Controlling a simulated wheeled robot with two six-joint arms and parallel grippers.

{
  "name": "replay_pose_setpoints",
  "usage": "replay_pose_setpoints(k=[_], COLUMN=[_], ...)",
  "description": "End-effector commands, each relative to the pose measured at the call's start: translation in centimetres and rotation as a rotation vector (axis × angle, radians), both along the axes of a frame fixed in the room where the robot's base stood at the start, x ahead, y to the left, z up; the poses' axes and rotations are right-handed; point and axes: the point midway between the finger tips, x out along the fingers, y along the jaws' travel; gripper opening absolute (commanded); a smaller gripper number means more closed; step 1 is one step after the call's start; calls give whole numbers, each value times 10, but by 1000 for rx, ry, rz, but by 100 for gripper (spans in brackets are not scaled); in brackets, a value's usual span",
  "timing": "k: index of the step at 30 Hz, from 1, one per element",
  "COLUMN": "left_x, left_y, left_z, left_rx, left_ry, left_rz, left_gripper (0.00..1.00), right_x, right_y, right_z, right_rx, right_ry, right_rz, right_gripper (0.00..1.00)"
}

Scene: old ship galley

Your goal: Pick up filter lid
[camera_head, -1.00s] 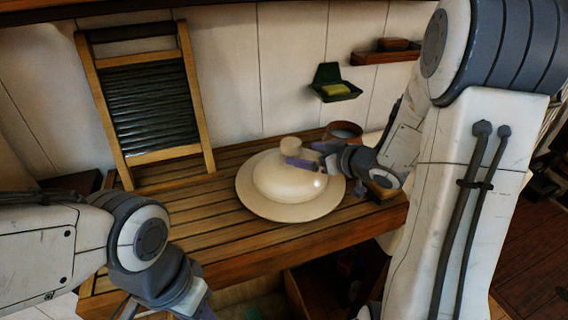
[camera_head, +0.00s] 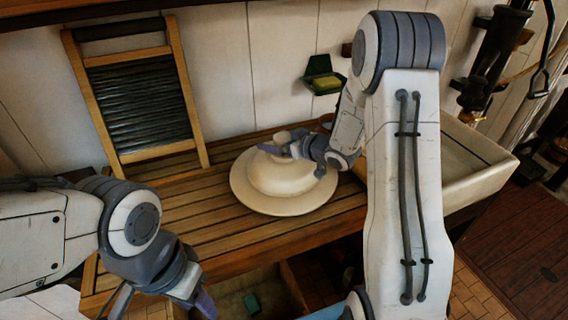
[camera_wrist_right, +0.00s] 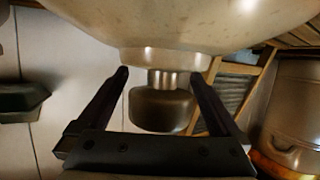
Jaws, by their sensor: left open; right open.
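The filter lid (camera_head: 282,178) is a cream dome with a wide flat rim and a knob on top. It lies on the slatted wooden counter in the head view. My right gripper (camera_head: 286,147) is at the knob, which its fingers partly hide. In the right wrist view the lid (camera_wrist_right: 180,25) fills the top, and the knob (camera_wrist_right: 160,108) stands between the fingers of my right gripper (camera_wrist_right: 160,76). The fingers are open, with gaps on both sides of the knob. My left gripper (camera_head: 165,303) is open and empty, low in front of the counter.
A washboard (camera_head: 140,105) leans on the tiled wall behind the slatted counter (camera_head: 190,228). A green soap holder (camera_head: 322,75) hangs on the wall. A pale sink (camera_head: 490,185) is at the right. A copper-brown vessel (camera_wrist_right: 293,120) shows in the right wrist view.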

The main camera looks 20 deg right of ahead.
Motion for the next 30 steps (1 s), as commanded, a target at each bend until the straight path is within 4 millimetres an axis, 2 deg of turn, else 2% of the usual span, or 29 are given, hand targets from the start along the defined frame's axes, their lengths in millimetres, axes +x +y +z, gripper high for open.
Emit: replay_pose_setpoints(k=[6, 14, 25, 30], left_x=[0, 0, 0, 0], left_y=[0, 0, 0, 0], left_z=[0, 0, 0, 0], left_rx=[0, 0, 0, 0], left_ry=[0, 0, 0, 0], left_rz=[0, 0, 0, 0], left_gripper=[45, 45, 45, 45], right_x=[1, 1, 2, 2], right_y=[0, 0, 0, 0], right_z=[-1, 0, 5, 14], right_rx=[0, 0, 1, 0], right_ry=[0, 0, -10, -12], right_rz=[-1, -1, -1, 1], right_gripper=[100, 1, 0, 0])
